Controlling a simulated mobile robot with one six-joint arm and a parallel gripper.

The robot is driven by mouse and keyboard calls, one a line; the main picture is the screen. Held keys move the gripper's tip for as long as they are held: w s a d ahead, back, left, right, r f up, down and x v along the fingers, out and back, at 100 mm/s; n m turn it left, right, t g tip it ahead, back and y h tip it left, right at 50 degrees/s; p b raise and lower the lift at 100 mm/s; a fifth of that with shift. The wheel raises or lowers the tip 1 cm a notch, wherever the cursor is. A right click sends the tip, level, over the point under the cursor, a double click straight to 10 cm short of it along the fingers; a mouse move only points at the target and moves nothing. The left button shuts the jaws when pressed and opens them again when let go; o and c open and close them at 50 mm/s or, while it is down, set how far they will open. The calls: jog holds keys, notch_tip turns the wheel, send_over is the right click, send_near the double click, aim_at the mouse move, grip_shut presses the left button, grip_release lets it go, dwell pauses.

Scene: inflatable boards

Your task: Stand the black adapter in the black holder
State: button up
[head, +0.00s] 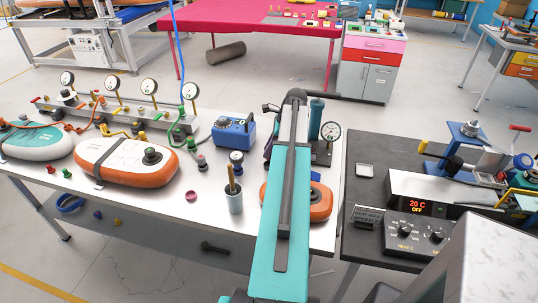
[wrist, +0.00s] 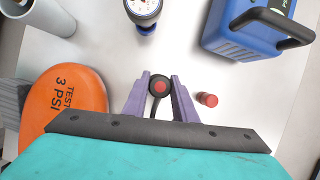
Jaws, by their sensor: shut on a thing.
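In the wrist view my gripper (wrist: 160,80) has two purple fingers shut on a round black piece with a red centre, which looks like the black adapter (wrist: 159,87). The fingers are on its left and right sides. A dark part of it runs down between them. In the head view my arm hides the adapter and most of the gripper. I cannot pick out the black holder with certainty in either view.
A small red cylinder (wrist: 207,99) is just right of the fingers. A blue box (head: 234,135), a gauge (wrist: 143,10), a grey cup (head: 234,200) and an orange board (wrist: 70,100) are nearby. Hoses and gauges line the rack (head: 125,112) at the back left.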

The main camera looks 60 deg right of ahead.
jog(key=shift+f, duration=0.2)
jog(key=shift+f+p, duration=0.55)
jog(key=shift+f, duration=1.25)
jog(key=shift+f, duration=0.1)
jog(key=o, duration=1)
jog(key=shift+s+r, duration=0.1)
jog(key=shift+r, duration=0.15)
jog(key=b+v, duration=0.3)
jog(key=v, duration=0.8)
jog(key=shift+r+b, duration=0.3)
jog(key=shift+s+d, duration=0.1)
jog(key=shift+s, duration=0.05)
